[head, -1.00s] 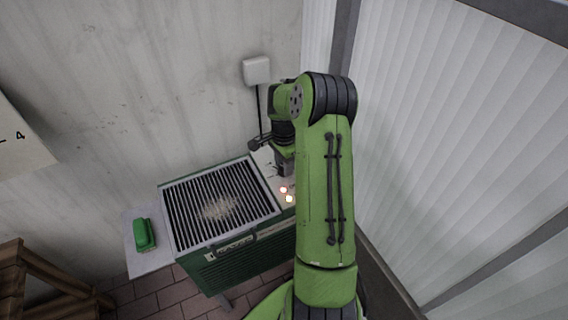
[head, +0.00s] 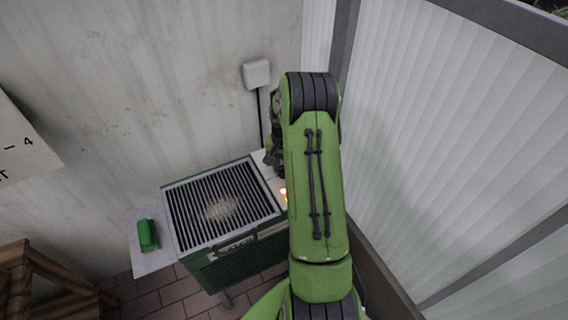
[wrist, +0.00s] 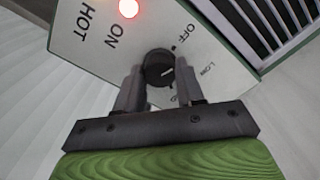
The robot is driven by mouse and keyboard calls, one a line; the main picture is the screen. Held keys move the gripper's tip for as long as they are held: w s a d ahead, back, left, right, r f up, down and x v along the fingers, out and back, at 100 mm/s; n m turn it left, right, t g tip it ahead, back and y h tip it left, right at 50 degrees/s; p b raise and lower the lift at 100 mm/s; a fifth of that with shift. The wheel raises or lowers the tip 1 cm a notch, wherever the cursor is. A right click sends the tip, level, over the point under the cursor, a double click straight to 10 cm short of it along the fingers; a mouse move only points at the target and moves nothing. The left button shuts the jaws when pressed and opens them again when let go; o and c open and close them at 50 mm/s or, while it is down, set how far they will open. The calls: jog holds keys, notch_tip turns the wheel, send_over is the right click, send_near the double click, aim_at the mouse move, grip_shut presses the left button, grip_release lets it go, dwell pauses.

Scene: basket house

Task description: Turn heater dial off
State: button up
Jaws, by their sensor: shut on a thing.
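The heater (head: 208,272) is a green box with a dark slatted top, left of my arm in the head view. Its white control panel (wrist: 85,50) fills the upper wrist view, printed HOT, ON, OFF and LOW. The black round dial (wrist: 157,66) sits on the panel below OFF. My gripper (wrist: 160,82) is shut on the dial, one finger on each side. A pale mark shows on the dial, but its exact setting is hard to tell. A red lamp (wrist: 128,8) glows beside ON. In the head view my arm hides the gripper and dial.
A green object (head: 148,235) lies on a white side shelf (head: 150,263) left of the heater. A white wall box (head: 256,73) with a black cable is behind. A wooden piece (head: 20,275) stands at lower left. A ribbed white wall (head: 450,150) rises at right.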

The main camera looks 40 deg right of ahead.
jog(key=shift+n, duration=1.9)
jog(key=shift+p, duration=0.3)
jog(key=o, duration=1)
jog(key=shift+o, duration=0.2)
notch_tip(320, 180, up, 16)
jog(key=p, duration=0.4)
jog(key=shift+f, duration=0.1)
